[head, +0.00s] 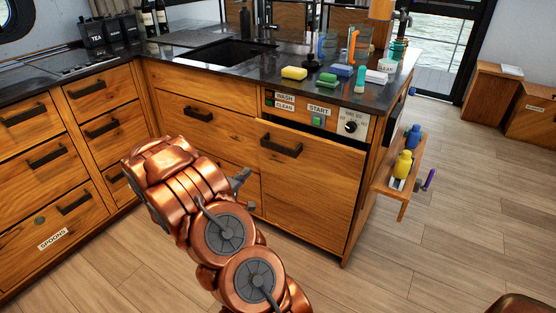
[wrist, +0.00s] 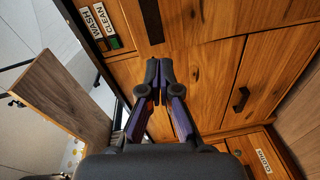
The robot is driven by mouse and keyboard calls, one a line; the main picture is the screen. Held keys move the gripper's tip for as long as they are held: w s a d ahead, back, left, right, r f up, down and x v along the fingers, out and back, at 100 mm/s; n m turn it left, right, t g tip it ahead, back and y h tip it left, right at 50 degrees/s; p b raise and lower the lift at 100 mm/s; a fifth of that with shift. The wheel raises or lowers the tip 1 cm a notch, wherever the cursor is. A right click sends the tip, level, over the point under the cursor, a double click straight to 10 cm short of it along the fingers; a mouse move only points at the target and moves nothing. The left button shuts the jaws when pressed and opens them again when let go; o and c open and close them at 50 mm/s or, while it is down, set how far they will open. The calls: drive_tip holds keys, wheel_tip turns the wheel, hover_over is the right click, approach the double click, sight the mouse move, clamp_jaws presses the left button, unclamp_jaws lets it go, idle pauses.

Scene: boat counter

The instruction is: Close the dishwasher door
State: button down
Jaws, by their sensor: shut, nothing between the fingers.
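The dishwasher door (head: 315,195) is a wooden panel with a dark handle (head: 280,146), below a control panel (head: 333,119) with WASH, CLEAN and START labels. It stands upright, with a dark gap along its top edge. My gripper (head: 241,179) is low in front of the cabinet, near the door's left edge. In the wrist view my gripper (wrist: 160,70) is shut and empty, its fingertips together in front of the wooden fronts. Contact with the door is unclear.
Drawers (head: 205,118) stand left of the dishwasher. The dark counter (head: 240,85) above holds a yellow sponge (head: 294,73) and other items. A side shelf (head: 404,178) with bottles juts out at the right. The wooden floor (head: 470,225) at the right is mostly clear.

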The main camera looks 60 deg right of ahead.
drive_tip(key=s+d+g+h, duration=0.1)
drive_tip(key=s+d+h, duration=0.1)
drive_tip(key=s, duration=0.1)
drive_tip(key=b, duration=0.1)
approach(282, 149)
drive_tip(key=shift+n+g, duration=0.4)
drive_tip(key=shift+w+d+r, duration=0.1)
drive_tip(key=shift+d+r, duration=0.05)
drive_tip(key=shift+d, duration=1.05)
drive_tip(key=shift+w+d+r, duration=0.15)
drive_tip(key=shift+d, duration=1.05)
drive_tip(key=shift+w+d+r, duration=0.1)
drive_tip(key=shift+d+r, duration=0.05)
drive_tip(key=shift+d, duration=1)
